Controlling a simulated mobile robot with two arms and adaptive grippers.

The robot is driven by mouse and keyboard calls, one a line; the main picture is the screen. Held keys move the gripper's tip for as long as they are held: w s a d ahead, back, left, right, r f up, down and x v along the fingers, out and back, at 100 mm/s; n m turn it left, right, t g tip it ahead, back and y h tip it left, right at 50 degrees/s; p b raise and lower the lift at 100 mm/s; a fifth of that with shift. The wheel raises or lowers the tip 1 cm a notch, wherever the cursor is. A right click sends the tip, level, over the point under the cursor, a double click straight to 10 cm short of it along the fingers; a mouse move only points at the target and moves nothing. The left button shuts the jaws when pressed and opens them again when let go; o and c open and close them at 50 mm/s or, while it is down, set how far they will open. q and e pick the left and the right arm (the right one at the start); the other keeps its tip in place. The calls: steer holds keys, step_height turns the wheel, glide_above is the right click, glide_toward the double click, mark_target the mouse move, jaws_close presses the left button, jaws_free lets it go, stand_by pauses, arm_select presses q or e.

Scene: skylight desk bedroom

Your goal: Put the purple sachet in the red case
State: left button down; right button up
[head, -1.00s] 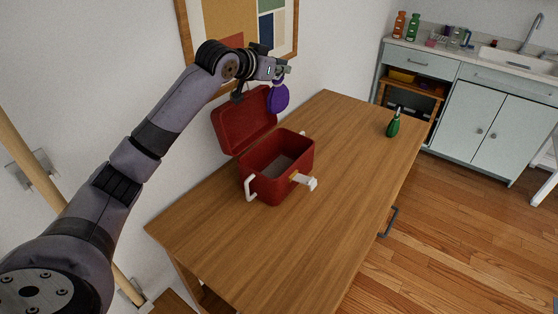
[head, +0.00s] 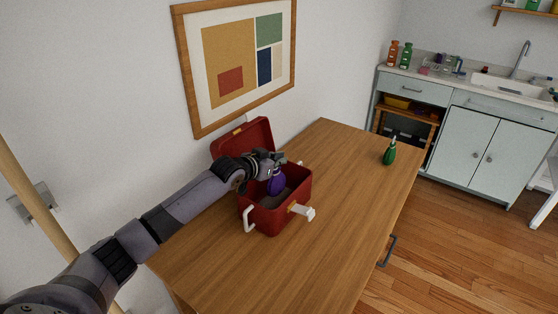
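The red case (head: 289,214) stands open on the wooden desk, its lid (head: 258,136) raised at the back against the wall side. My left gripper (head: 273,161) is over the case opening, with the arm coming in from the left. The purple sachet (head: 277,184) hangs below the gripper fingers, which are shut on its top. The sachet is at the case mouth, its lower part seen against the inside of the case. I cannot tell whether it touches the case floor. My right gripper is not in view.
The wooden desk (head: 343,205) is clear to the right of the case. A green bottle (head: 390,152) stands at its far right. White handles and a latch (head: 301,211) stick out from the case. A framed picture (head: 240,58) hangs on the wall behind.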

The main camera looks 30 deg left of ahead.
arm_select(q)
steer(key=shift+f, duration=0.15)
steer(key=shift+f, duration=0.6)
steer(key=c, duration=1.8)
jaws_free()
